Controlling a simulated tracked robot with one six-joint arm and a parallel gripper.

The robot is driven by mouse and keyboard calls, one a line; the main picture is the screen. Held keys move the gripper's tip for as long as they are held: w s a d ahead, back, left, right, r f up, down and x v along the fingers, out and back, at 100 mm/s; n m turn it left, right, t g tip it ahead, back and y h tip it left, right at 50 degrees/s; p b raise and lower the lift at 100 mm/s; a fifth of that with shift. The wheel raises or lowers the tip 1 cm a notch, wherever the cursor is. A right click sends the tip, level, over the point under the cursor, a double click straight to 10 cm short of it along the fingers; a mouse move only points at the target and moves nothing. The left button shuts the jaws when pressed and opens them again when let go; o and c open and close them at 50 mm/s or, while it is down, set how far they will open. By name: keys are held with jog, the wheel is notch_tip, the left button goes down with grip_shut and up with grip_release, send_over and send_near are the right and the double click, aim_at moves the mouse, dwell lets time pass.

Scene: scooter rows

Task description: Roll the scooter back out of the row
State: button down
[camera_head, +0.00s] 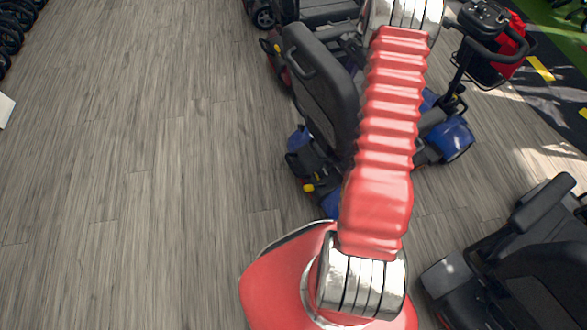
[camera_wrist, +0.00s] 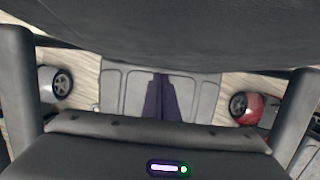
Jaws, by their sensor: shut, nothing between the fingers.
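In the head view a blue scooter with a black seat (camera_head: 322,84) stands in the middle, partly covered by my red arm. Its blue front cover (camera_head: 450,138) shows right of the arm. The wrist view shows a grey and purple footplate (camera_wrist: 116,91) between dark padded parts, with a lit indicator panel (camera_wrist: 167,168) below. I cannot tell which scooter this is.
Another scooter (camera_head: 540,260) stands at the lower right, and another dark one (camera_head: 318,12) at the top. The wood floor (camera_head: 130,150) on the left is clear. Black wheels (camera_head: 10,35) line the upper left edge. A wheel with red bodywork (camera_wrist: 241,105) shows in the wrist view.

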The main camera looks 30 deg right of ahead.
jog(key=shift+s, duration=0.1)
jog(key=s+a+r+n+h, duration=0.1)
jog(key=a+r+n, duration=0.1)
jog(key=r, duration=0.6)
jog(key=s+a+r+n+t+h, duration=0.1)
jog(key=s+a+r+n+h, duration=0.1)
jog(key=a+r, duration=0.3)
jog(key=s+a+r+n+t+h, duration=0.1)
jog(key=a+r, duration=0.3)
jog(key=r, duration=0.8)
jog(key=shift+s+a+r+n+h, duration=0.15)
jog(key=shift+n+h, duration=0.15)
jog(key=shift+n, duration=0.4)
jog(key=s+a+r+n+t+y, duration=0.1)
jog(key=s+a+n, duration=0.5)
jog(key=s+a, duration=0.5)
jog(key=s+a+r+n+t+y, duration=0.1)
jog(key=s+a+n, duration=0.4)
jog(key=s+a, duration=0.5)
jog(key=a+t, duration=0.1)
jog(key=a, duration=0.4)
jog(key=shift+s+r+n, duration=0.3)
jog(key=shift+s+n, duration=0.05)
jog(key=shift+n, duration=0.05)
jog(key=c, duration=2.4)
grip_release()
jog(key=shift+c, duration=0.2)
